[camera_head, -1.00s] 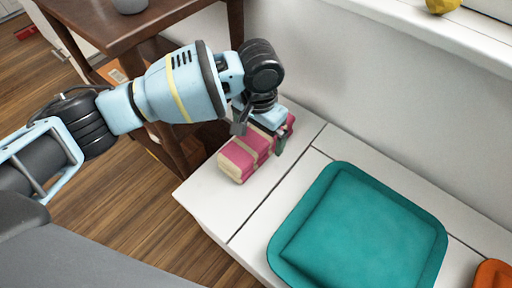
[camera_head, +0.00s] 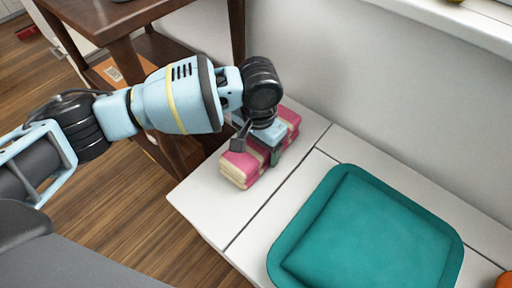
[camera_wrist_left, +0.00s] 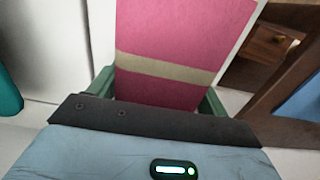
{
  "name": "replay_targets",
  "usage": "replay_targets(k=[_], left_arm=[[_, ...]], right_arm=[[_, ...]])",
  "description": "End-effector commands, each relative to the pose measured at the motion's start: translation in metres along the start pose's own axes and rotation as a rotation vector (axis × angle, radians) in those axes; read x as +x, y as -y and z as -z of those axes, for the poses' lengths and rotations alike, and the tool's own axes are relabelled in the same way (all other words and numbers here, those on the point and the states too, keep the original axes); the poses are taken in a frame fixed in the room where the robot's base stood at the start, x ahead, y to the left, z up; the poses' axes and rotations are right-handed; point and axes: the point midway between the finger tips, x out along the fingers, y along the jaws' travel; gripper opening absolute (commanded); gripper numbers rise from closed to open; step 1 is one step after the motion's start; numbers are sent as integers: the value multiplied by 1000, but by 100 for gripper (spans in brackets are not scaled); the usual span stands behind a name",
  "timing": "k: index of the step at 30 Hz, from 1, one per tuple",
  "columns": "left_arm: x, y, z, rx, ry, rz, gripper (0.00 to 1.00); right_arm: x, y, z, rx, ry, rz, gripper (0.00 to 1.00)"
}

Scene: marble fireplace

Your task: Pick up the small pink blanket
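The small pink blanket (camera_head: 241,168) is a folded bundle with cream stripes. It lies on the left end of the white bench in the head view. My left gripper (camera_head: 257,150) is above it with its fingers down along its two long sides. In the left wrist view, the blanket (camera_wrist_left: 160,60) fills most of the space between the green fingertips of my left gripper (camera_wrist_left: 160,95). The fingers are spread wide; firm contact on both sides cannot be made out. My right gripper is not in view.
A teal cushion (camera_head: 368,230) lies on the white bench (camera_head: 200,197) to the right of the blanket. A dark wooden side table (camera_head: 118,18) stands behind my left arm. A wall runs behind the bench. An orange object shows at the right edge.

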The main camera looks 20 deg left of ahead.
Motion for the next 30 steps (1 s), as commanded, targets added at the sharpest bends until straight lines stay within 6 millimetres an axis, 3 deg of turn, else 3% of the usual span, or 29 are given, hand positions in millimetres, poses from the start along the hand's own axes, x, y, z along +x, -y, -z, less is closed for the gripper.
replay_targets(k=[3, 11, 24, 30], left_arm=[[0, 0, 0, 1, 0, -1, 50], [-3, -1, 0, 1, 0, -1, 50], [-79, 0, 0, -1, -4, -1, 50], [-98, -1, 0, 0, -1, -2, 50]], right_arm=[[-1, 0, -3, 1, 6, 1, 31], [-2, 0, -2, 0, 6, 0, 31], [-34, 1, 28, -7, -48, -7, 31], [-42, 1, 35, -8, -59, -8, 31]])
